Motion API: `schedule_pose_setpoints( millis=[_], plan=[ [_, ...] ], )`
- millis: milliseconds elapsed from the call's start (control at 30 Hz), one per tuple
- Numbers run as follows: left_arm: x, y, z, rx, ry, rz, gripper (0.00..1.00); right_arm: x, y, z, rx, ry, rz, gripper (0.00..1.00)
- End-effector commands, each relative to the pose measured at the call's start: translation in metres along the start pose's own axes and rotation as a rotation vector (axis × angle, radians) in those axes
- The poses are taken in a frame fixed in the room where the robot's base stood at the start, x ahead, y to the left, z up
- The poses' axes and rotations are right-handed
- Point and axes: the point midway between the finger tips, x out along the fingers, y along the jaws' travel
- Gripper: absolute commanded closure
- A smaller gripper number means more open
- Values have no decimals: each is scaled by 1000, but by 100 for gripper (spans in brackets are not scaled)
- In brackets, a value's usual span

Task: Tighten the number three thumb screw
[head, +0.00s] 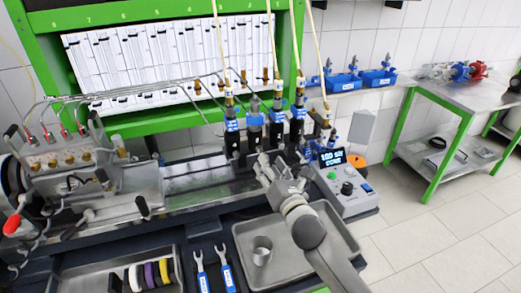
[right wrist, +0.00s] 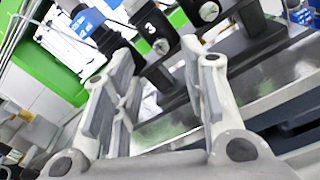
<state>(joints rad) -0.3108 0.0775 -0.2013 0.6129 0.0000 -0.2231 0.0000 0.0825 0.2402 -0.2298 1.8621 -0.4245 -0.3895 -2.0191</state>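The number three thumb screw (right wrist: 161,46) is a small round grey knob on the black block marked 3 (right wrist: 148,26), near the top of the right wrist view. My right gripper (right wrist: 158,85) is open and empty, its two fingers apart below the block. The knob shows beyond the gap between the fingers, and nothing is between the pads. In the head view my right gripper (head: 270,165) is low in front of the row of injectors, and the knob cannot be made out there. My left gripper is not in view.
Another knob (right wrist: 209,11) is on the block right of number three. A control box (head: 345,188) stands right of my gripper. A metal tray (head: 345,250) lies below my right arm, and blue-handled wrenches (head: 226,272) lie left of the tray.

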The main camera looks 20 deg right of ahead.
Motion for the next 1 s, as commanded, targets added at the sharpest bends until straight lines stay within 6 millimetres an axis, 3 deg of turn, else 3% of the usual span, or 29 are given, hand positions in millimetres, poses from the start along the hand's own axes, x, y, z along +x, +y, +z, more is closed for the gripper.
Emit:
schedule_pose_setpoints(
  millis=[167, 500, 967, 1000],
  plan=[
    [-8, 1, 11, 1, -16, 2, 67, 28, 0, 1, 2, 0, -2, 60],
    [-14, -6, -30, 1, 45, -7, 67, 65, 0, 0, 2, 1, -2, 60],
    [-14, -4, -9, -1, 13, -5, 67, 72, 0, 0, 2, 1, -1, 60],
    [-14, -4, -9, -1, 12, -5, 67, 72, 0, 0, 2, 1, -1, 65]
  ],
)
